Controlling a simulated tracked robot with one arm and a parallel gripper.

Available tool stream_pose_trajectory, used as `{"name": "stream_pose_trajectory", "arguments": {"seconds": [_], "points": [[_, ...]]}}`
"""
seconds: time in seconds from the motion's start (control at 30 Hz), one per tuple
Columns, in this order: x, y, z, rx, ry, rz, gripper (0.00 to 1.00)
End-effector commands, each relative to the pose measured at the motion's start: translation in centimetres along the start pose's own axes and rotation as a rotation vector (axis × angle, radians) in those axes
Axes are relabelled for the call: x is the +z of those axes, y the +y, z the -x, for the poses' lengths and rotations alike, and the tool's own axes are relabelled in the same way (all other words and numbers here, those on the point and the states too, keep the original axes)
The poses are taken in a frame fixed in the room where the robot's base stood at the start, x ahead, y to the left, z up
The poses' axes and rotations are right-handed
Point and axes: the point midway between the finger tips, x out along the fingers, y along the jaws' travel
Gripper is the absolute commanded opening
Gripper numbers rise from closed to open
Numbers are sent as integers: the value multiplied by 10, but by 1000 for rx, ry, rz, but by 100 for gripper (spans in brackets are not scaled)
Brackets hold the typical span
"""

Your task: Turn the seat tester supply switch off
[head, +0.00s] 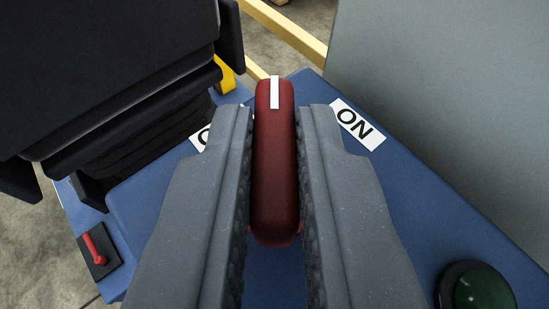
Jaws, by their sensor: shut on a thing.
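The switch handle (274,190) is a dark red rounded bar with a white stripe at its far end. It stands over the blue panel (270,285). My gripper (276,160) is shut on this handle, with one grey finger on each side of it. A white label reading "ON" (356,124) lies to the right of the handle's far end. A second white label (203,136) to the left is mostly hidden behind the left finger; one round letter shows. The white stripe points straight away from me, between the two labels. The handle's base is hidden.
A black padded seat (110,70) with a bellows is close on the left. A small red lever on a black plate (98,250) is at lower left. A dark green round button (477,288) is at lower right. A grey panel (450,90) stands at right. Yellow rails (285,28) lie behind.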

Motion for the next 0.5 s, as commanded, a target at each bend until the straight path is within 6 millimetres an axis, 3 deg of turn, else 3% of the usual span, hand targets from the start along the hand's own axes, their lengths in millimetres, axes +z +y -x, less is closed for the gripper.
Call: {"name": "stream_pose_trajectory", "arguments": {"seconds": [0.5], "points": [[0,6,-1,-237,-2,107,0]]}}
